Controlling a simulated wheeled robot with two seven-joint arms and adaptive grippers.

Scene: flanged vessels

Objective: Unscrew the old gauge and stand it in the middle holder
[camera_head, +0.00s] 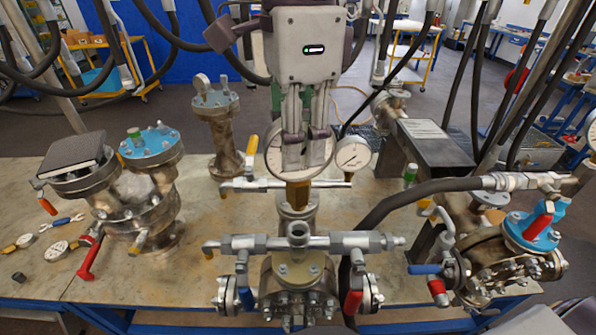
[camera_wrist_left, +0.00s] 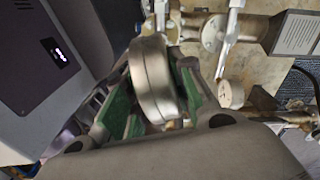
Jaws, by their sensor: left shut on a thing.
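My left gripper (camera_head: 306,152) comes down from the top and is shut on a round gauge (camera_head: 273,158) with a pale dial. The gauge stands upright above a brass hex fitting (camera_head: 298,194) on the middle vessel's top; whether its thread is still engaged is hidden. In the left wrist view, the gauge (camera_wrist_left: 152,80) shows as a thick metal disc seen edge-on between the green-padded fingers (camera_wrist_left: 160,112). A second white-faced gauge (camera_head: 353,154) is just right of the gripper; it also shows in the left wrist view (camera_wrist_left: 231,93). I cannot make out the middle holder. My right gripper is not in view.
Valve pipes (camera_head: 298,241) cross in front of the middle vessel. A blue-topped vessel (camera_head: 149,145) stands left, a dark box (camera_head: 430,144) right, and a thick hose (camera_head: 410,192) runs across the right side. Small gauges (camera_head: 56,251) lie at the table's left.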

